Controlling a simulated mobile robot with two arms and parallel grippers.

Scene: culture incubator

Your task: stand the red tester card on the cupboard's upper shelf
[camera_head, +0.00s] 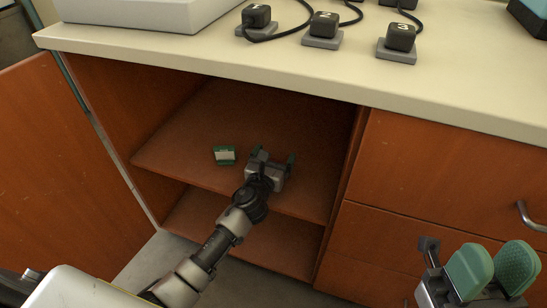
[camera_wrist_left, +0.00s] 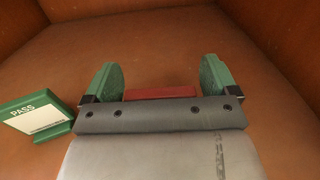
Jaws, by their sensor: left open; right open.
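My left gripper (camera_head: 275,157) is inside the open cupboard, at the upper shelf (camera_head: 190,140). Its green fingers are apart in the left wrist view (camera_wrist_left: 159,72). The red tester card (camera_wrist_left: 160,93) shows there as a narrow red strip between the fingers, with a gap on each side. The gripper body hides its lower part, so I cannot tell how far it leans. In the head view the card is hidden by the gripper. My right gripper (camera_head: 492,268) is open and empty outside the cupboard, in front of the drawers.
A green card (camera_head: 224,155) marked PASS stands tilted on the shelf, left of my left gripper; it also shows in the left wrist view (camera_wrist_left: 38,115). The cupboard door (camera_head: 60,170) is open at the left. Numbered black blocks (camera_head: 322,27) with cables sit on the counter (camera_head: 250,55).

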